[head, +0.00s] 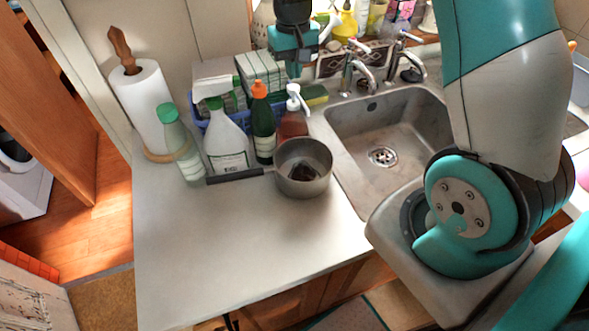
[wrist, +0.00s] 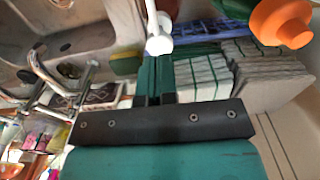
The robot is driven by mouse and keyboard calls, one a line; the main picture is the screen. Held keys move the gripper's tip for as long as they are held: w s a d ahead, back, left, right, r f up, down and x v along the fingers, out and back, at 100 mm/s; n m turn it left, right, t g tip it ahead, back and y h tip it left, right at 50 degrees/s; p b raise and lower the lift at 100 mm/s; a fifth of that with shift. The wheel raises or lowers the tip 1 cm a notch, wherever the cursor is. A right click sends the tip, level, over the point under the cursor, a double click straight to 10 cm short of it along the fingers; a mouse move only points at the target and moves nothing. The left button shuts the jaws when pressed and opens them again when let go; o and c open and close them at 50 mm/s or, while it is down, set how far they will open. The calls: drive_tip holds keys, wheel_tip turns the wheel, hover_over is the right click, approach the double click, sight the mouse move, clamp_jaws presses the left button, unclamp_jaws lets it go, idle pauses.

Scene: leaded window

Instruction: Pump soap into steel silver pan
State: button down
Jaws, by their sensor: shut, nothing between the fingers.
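The steel silver pan (head: 318,183) stands on the counter left of the sink, its black handle pointing left. A dark reddish-brown patch shows inside it. Behind it is the soap bottle (head: 293,124) with reddish liquid and a white pump top (head: 293,100); the pan hides its lower part. The white pump top (wrist: 159,45) also shows in the wrist view, just beyond my fingertips. My gripper (head: 294,73) is shut and empty, pointing down above the pump top. In the wrist view my gripper (wrist: 155,70) appears very near the pump; I cannot tell whether they touch.
A green bottle with an orange cap (head: 262,125), a white spray bottle (head: 226,140) and a green-capped bottle (head: 178,145) stand close left. Sponge packs (head: 263,70) sit behind. The sink (head: 410,120) and taps (head: 365,75) lie right. The front counter is clear.

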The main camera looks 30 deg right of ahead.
sight(293, 86)
drive_tip(key=shift+f, duration=0.1)
idle(0.3)
drive_tip(key=shift+f+b, duration=1.15)
drive_tip(key=shift+f, duration=0.65)
drive_tip(key=shift+r+p, duration=1.6)
drive_tip(key=shift+r, duration=0.3)
wheel_tip(293, 86, up, 6)
drive_tip(key=p, duration=0.5)
